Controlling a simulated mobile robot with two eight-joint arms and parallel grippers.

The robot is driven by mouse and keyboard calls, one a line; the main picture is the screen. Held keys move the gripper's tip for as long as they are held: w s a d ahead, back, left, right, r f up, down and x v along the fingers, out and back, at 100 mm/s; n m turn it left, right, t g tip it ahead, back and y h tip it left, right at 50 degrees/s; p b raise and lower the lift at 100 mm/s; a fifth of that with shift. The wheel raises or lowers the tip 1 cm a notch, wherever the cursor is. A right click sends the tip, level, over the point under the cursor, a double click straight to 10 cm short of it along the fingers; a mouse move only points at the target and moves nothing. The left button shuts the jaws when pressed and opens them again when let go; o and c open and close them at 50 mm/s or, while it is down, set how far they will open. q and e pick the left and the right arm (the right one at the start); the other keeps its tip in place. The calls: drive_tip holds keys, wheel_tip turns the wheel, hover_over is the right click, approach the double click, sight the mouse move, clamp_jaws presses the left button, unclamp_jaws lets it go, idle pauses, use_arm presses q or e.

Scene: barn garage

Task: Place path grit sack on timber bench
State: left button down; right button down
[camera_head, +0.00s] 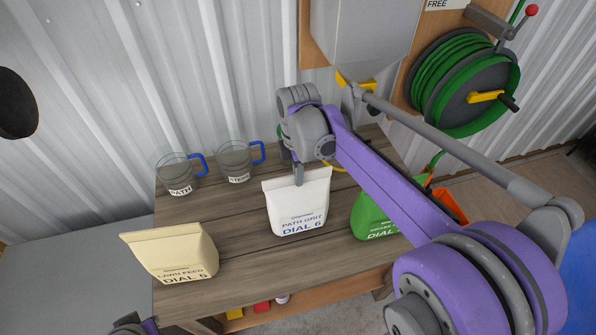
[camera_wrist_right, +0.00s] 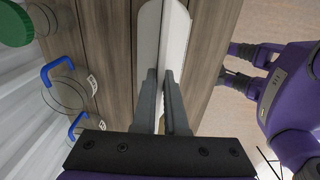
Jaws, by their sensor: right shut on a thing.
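The white path grit sack (camera_head: 298,207), labelled PATH GRIT DIAL 6, is upright over the middle of the timber bench (camera_head: 235,262). My right gripper (camera_head: 298,178) points down and is shut on the sack's top edge. In the right wrist view the two fingers (camera_wrist_right: 163,100) pinch the thin white top of the sack (camera_wrist_right: 172,45). Whether the sack's base touches the boards cannot be told. My left gripper (camera_wrist_right: 232,66) shows in the right wrist view beside the bench, its fingers apart and empty; only a dark bit shows at the head view's bottom left.
A cream lawn feed sack (camera_head: 175,252) stands at the bench's front left. Two clear jugs with blue handles, PATH (camera_head: 178,176) and another (camera_head: 236,162), stand at the back left. A green sack (camera_head: 372,217) stands right, partly behind my arm. A hose reel (camera_head: 465,85) hangs behind.

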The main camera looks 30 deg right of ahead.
drive_tip(key=shift+f, duration=0.15)
drive_tip(key=c, duration=1)
unclamp_jaws()
drive_tip(key=shift+o, duration=0.2)
drive_tip(key=shift+r, duration=0.55)
wheel_tip(320, 180, up, 11)
drive_tip(key=s+a+f+m+t, duration=0.2)
drive_tip(key=s+a+f+m, duration=0.1)
drive_tip(key=s+f+m, duration=0.4)
drive_tip(key=s+a+f+m+t, duration=0.3)
drive_tip(key=s+a+f+m, duration=0.1)
drive_tip(key=s+f+m, duration=0.3)
drive_tip(key=shift+f+m+t+p, duration=0.35)
drive_tip(key=shift+f+m, duration=0.25)
drive_tip(key=shift+f, duration=0.35)
